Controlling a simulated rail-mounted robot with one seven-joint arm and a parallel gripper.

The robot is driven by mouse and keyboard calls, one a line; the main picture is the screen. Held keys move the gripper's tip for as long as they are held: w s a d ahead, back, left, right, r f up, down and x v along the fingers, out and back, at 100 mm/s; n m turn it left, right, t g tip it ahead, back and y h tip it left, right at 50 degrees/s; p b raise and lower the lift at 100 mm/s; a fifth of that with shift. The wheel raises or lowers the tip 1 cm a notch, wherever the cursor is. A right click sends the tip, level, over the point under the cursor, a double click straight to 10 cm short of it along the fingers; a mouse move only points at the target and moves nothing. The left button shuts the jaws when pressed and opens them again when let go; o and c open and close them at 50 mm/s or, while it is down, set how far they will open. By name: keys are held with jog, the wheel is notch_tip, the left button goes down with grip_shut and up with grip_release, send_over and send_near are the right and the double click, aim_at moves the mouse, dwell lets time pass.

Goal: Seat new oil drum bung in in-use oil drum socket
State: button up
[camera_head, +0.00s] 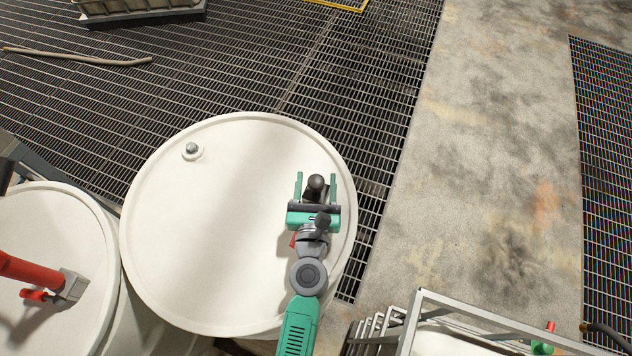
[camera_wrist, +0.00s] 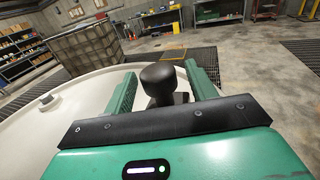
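A white oil drum (camera_head: 215,235) stands upright in the middle of the head view, its top facing me. A black knob-topped piece (camera_head: 316,186), which looks like the bung, is near the drum top's right side. It also shows in the wrist view (camera_wrist: 159,82), with a narrower neck and a wider base. My gripper (camera_head: 316,174) is open around it, one green finger on each side. Gaps show between the fingers and the knob in both views. The socket is hidden, and I cannot tell whether the piece is seated.
A small grey plug (camera_head: 191,149) sits on the drum's upper left. A second white drum (camera_head: 75,225) with a red-handled fitting (camera_head: 30,272) stands close on the left. A metal frame (camera_head: 480,318) is at lower right. Grating and bare concrete (camera_head: 490,150) lie beyond.

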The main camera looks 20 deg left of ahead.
jog(key=v, duration=0.8)
jog(key=shift+w, duration=0.1)
dwell(0.7)
jog(key=w+r+n+t+y+p, duration=0.25)
jog(key=r+n, duration=0.75)
jog(key=r, duration=0.8)
jog(key=w+r+n+t+y+p, duration=0.15)
jog(key=r+n+p, duration=0.25)
jog(key=r+n, duration=1.05)
jog(key=s+d+r+n+t+h+p, duration=0.1)
jog(key=s+d+r+n+h+p, duration=0.2)
jog(key=r, duration=0.8)
jog(key=s+d+r+n+t+h, duration=0.2)
jog(key=d+r+h, duration=0.25)
jog(key=r, duration=0.65)
jog(key=s+d+r+n+t+h+p, duration=0.1)
jog(key=s+d+r+n+h+p, duration=0.3)
jog(key=r, duration=0.6)
notch_tip(320, 180, down, 21)
jog(key=w+d+m+y+b, duration=0.1)
jog(key=b, duration=2.2)
jog(key=shift+w, duration=0.25)
